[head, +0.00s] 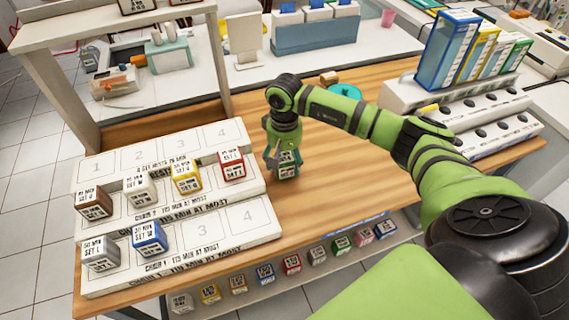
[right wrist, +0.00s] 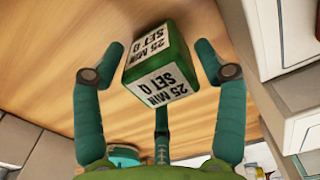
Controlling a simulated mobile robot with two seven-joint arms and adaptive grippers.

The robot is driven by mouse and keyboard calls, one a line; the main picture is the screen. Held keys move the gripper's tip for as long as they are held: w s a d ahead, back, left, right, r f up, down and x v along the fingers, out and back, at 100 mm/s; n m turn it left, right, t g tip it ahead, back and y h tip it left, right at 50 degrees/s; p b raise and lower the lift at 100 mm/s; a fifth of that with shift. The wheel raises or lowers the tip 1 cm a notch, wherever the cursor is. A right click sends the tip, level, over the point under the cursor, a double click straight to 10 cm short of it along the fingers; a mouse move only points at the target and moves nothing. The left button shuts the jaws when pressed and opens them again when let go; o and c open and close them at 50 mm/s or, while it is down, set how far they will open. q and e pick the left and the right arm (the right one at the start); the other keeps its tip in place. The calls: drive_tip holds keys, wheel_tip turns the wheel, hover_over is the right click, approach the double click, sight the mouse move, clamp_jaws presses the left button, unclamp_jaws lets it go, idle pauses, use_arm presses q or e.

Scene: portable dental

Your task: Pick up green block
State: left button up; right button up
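The green block (head: 288,164) has white faces marked "25 MIN SET Q" and sits on the wooden table, just right of the white numbered trays. My right gripper (head: 284,160) reaches down over it from above. In the right wrist view the green block (right wrist: 160,68) lies between the spread fingers of my right gripper (right wrist: 160,60). Narrow gaps show beside it, so the fingers look open around it and not closed on it. My left gripper is not in view.
Two stepped white trays (head: 255,218) hold several labelled blocks, including a red block (head: 232,165) close to my gripper. More blocks, one green (head: 341,243), line the lower front edge. A teal round item (head: 345,90) lies behind my arm. Binders (head: 450,50) stand at the right.

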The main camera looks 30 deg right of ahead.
sight(285, 158)
drive_tip(key=shift+w, duration=0.1)
drive_tip(key=c, duration=0.6)
drive_tip(key=shift+r+b, duration=0.35)
drive_tip(key=shift+r, duration=0.3)
wheel_tip(285, 158, up, 3)
drive_tip(key=shift+f+b, duration=0.1)
drive_tip(key=shift+b, duration=0.55)
drive_tip(key=shift+s+a+r+b, duration=0.45)
drive_tip(key=shift+s+r, duration=0.7)
drive_tip(key=shift+s, duration=0.75)
drive_tip(key=shift+s+a+r+b, duration=0.5)
drive_tip(key=shift+s+r, duration=0.7)
drive_tip(key=shift+s, duration=0.7)
drive_tip(key=shift+s+a+r+b, duration=0.3)
drive_tip(key=shift+s+a+r, duration=0.25)
drive_tip(key=shift+s+r, duration=1)
